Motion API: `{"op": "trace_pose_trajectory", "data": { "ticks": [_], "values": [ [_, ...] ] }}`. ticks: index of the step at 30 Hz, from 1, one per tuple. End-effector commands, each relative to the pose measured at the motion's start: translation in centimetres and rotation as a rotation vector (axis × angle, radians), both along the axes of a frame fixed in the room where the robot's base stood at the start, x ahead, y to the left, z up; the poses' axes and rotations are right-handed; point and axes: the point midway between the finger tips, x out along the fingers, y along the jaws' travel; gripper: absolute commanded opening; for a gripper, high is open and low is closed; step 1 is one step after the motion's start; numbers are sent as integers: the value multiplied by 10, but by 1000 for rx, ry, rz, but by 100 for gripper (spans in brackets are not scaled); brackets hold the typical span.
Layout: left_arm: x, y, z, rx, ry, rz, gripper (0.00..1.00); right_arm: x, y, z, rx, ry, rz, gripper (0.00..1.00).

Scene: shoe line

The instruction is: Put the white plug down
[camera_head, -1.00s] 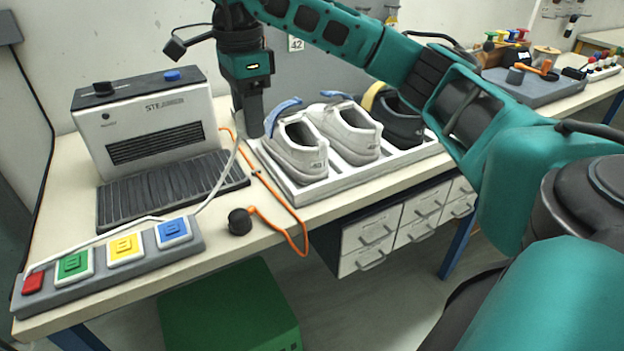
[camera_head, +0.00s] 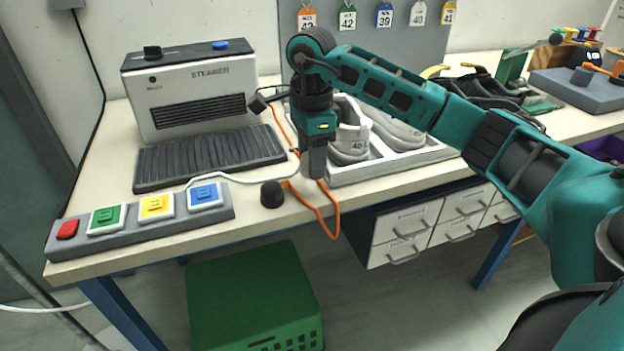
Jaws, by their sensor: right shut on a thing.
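My right gripper (camera_head: 313,168) points straight down over the front part of the table, at the left end of the shoe tray. It is shut at the end of a white cable (camera_head: 245,181) that runs from the button panel (camera_head: 140,222). The white plug itself is hidden or too small to make out between the fingers. I cannot tell whether it touches the table. My left gripper is not in view.
A black round plug (camera_head: 271,193) on an orange cable (camera_head: 329,214) lies just left of my gripper, near the front edge. A steamer (camera_head: 196,92) with a ribbed black pad (camera_head: 208,154) stands left. Grey-white shoes (camera_head: 395,130) sit in a white tray (camera_head: 395,168) behind right.

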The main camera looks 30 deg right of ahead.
Motion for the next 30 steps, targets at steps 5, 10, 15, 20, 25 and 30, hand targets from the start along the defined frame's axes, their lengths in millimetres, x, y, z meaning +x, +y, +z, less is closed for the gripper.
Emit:
{"op": "trace_pose_trajectory", "data": {
  "ticks": [5,10,15,20,25,30],
  "values": [
    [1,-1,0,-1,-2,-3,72,0,0,-13,-1,1,-1,0],
    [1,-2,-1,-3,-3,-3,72,0,0,-39,0,3,-2,0],
    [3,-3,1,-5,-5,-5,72,0,0,-48,1,-1,-1,0],
    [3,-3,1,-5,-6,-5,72,0,0,-48,0,-1,-1,0],
    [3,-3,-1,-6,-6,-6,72,0,0,-51,0,-1,-1,50],
    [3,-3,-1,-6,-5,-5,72,0,0,-51,0,0,-1,66]
  ]
}}
